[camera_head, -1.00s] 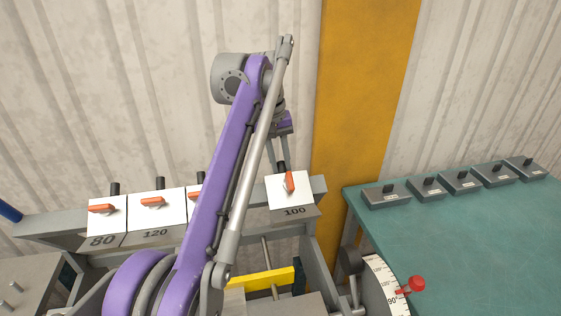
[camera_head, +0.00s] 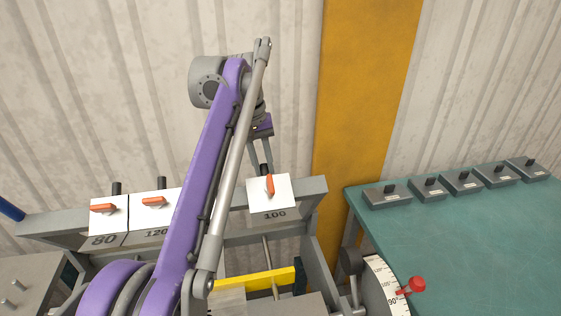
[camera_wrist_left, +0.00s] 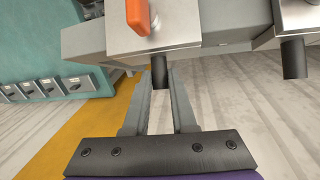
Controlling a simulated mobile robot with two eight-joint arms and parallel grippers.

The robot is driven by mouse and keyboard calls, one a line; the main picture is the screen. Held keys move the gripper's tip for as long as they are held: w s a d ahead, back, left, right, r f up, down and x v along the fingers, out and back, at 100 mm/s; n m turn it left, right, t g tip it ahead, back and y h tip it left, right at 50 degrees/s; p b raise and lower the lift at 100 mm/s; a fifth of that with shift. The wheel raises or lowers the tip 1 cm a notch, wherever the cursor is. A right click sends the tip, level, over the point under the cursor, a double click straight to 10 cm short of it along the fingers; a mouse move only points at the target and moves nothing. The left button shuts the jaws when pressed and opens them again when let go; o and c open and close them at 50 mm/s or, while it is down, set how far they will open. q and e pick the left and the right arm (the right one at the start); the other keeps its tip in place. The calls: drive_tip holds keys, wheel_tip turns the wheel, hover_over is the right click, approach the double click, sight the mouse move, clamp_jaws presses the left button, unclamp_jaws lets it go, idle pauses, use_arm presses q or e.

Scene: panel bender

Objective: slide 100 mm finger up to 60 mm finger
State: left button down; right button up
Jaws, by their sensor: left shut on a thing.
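The 100 mm finger (camera_head: 270,195) is a white block marked 100 with an orange lever, on the grey beam near its right end. My left gripper (camera_head: 263,160) is behind it, shut on its black knob. In the left wrist view the jaws (camera_wrist_left: 160,85) sit on both sides of the knob of that finger (camera_wrist_left: 112,30). A neighbouring finger (camera_wrist_left: 294,20) with a black knob stands apart at the right there; its number is hidden. No block marked 60 can be read; my purple arm covers that part of the beam in the head view.
The grey beam (camera_head: 313,192) also carries the 80 (camera_head: 108,226) and 120 (camera_head: 153,212) fingers at the left. A gap shows right of the 100 finger. A green table (camera_head: 470,240) with several grey blocks is at the right. An angle dial (camera_head: 384,280) stands below.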

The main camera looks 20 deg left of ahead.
use_arm(q)
drive_tip(key=s+a, duration=0.3)
drive_tip(key=a, duration=0.2)
drive_tip(key=shift+s, duration=0.35)
use_arm(e)
drive_tip(key=shift+w+r, duration=0.15)
drive_tip(key=shift+r, duration=0.25)
drive_tip(key=shift+a, duration=0.1)
use_arm(q)
drive_tip(key=c, duration=0.7)
unclamp_jaws()
drive_tip(key=shift+c, duration=0.2)
wheel_tip(320, 180, up, 11)
drive_tip(key=a+p, duration=0.1)
drive_tip(key=p, duration=0.2)
drive_tip(key=shift+s+a+f, duration=0.15)
drive_tip(key=shift+s+a, duration=0.15)
drive_tip(key=shift+s, duration=0.1)
use_arm(e)
drive_tip(key=r, duration=0.1)
drive_tip(key=w+r, duration=0.2)
drive_tip(key=r, duration=0.1)
